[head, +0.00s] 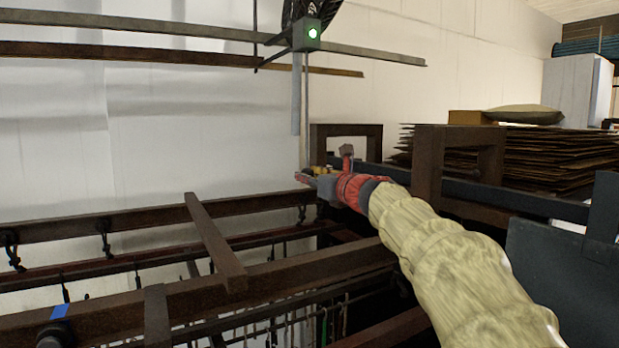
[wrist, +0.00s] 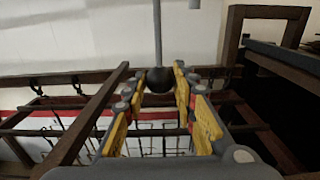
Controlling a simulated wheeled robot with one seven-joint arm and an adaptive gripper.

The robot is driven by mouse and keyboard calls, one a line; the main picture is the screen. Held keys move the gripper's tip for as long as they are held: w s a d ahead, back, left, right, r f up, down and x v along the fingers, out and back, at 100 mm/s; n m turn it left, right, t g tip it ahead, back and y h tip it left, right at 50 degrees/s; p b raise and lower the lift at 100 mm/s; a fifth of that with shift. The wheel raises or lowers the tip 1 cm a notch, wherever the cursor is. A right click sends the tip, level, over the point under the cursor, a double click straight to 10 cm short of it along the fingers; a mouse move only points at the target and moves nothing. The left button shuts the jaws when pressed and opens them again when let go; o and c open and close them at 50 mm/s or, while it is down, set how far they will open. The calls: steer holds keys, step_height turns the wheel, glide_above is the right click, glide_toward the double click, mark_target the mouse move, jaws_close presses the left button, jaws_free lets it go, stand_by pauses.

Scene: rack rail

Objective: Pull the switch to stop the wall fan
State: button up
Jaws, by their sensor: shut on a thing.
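The wall fan (head: 309,12) is at the top of the head view, mostly cut off by the frame. A box (head: 306,34) with a lit green lamp sits below it. A thin pull cord (head: 307,100) hangs from there; it also shows in the wrist view (wrist: 157,35), ending in a dark ball (wrist: 159,80). My gripper (head: 307,175) is at the cord's lower end, and the ball is hidden in the head view. In the wrist view, my gripper (wrist: 159,77) has its yellow-padded fingers on either side of the ball, shut on it.
A grey tube (head: 296,95) hangs beside the cord. Dark rack beams (head: 215,240) with hooks lie below and left of my gripper. A brown frame (head: 345,130) stands just right of it. Stacked flat sheets (head: 560,158) lie farther right.

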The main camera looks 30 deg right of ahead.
stand_by(1.2)
steer(key=o, duration=1.2)
steer(key=shift+o, duration=0.2)
steer(key=shift+s+r, duration=0.1)
steer(key=s, duration=1.2)
steer(key=shift+d, duration=0.2)
